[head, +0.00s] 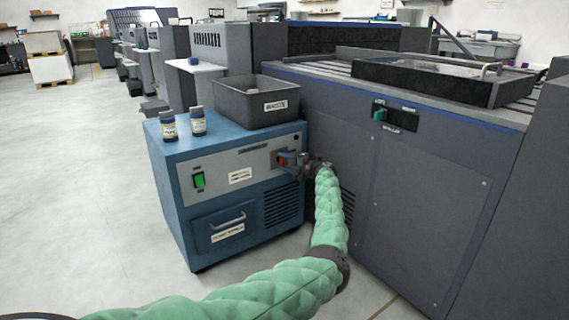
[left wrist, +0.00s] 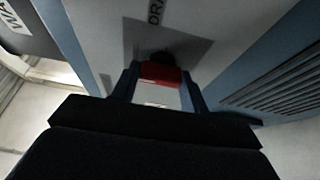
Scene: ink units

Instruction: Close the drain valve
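The drain valve's red handle (head: 283,159) is on the front of the blue cabinet, at its upper right. It also shows in the left wrist view as a red block (left wrist: 161,74) in front of a grey panel with partly visible dark lettering. My left gripper (head: 296,164) is at the handle, reaching in from the right side of the cabinet. In the left wrist view its two fingers stand on either side of the red handle, which fills the gap between them. The valve body behind the handle is mostly hidden. My right gripper is in neither view.
The blue cabinet (head: 183,215) carries two small jars (head: 168,126) (head: 198,121) and a grey bin (head: 262,103). A green switch (head: 198,181) and a drawer (head: 226,228) are on its front. A large grey machine (head: 420,190) stands close on the right. The floor at left is clear.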

